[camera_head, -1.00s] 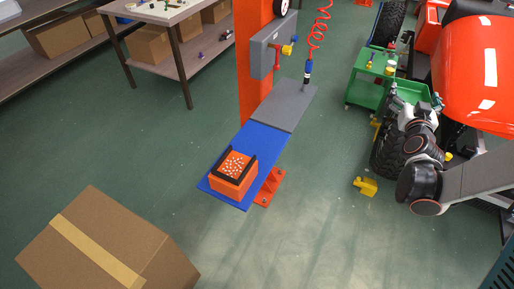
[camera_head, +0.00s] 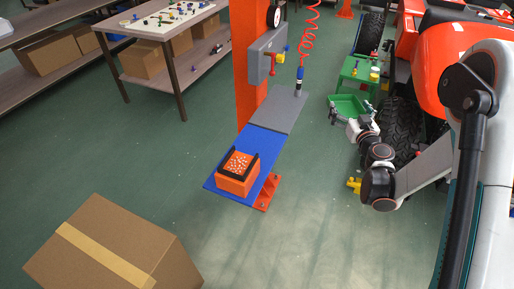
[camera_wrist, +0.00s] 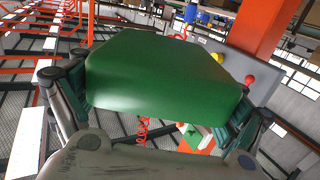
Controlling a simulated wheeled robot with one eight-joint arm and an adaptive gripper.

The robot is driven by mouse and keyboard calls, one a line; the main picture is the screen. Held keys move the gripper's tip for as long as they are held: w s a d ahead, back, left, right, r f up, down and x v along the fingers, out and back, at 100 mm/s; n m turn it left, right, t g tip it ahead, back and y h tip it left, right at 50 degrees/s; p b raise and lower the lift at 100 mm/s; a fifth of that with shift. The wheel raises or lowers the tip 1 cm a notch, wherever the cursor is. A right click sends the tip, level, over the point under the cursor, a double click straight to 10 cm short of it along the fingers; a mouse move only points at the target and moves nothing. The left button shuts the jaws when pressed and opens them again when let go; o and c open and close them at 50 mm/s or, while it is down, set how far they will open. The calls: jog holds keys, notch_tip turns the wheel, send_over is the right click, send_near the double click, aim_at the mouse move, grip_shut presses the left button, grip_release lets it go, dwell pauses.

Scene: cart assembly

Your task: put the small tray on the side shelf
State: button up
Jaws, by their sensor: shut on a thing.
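The small green tray (camera_head: 349,104) is in my gripper (camera_head: 352,121) in the head view, beside and in front of the green cart. In the wrist view the tray (camera_wrist: 165,75) fills the middle, and my gripper (camera_wrist: 155,95) is shut on it with a finger at each side. The side shelf (camera_head: 281,110) sticks out from the orange column, left of my gripper. Its rear part is grey and its front part blue. My gripper and the tray are apart from the shelf.
An orange box (camera_head: 238,174) of small white parts sits on the blue part. A screwdriver-like tool (camera_head: 300,75) hangs on a red coiled cord over the grey part. The green cart (camera_head: 358,70) stands by the tractor (camera_head: 455,50). A cardboard box (camera_head: 110,245) is at front left.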

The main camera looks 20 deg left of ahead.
jog(key=a+n+g+y, duration=0.2)
jog(key=a+n+y, duration=0.15)
jog(key=a, duration=0.55)
notch_tip(320, 180, up, 3)
jog(key=n+g+y+p, duration=0.1)
jog(key=n+g+y, duration=0.7)
jog(key=g, duration=0.4)
send_over(264, 145)
jog(key=h, duration=0.1)
jog(key=shift+n+g, duration=0.3)
jog(key=shift+n, duration=0.05)
notch_tip(264, 145, down, 19)
jog(key=b, duration=0.6)
jog(key=shift+w+f, duration=0.1)
jog(key=shift+f, duration=0.05)
jog(key=o, duration=0.8)
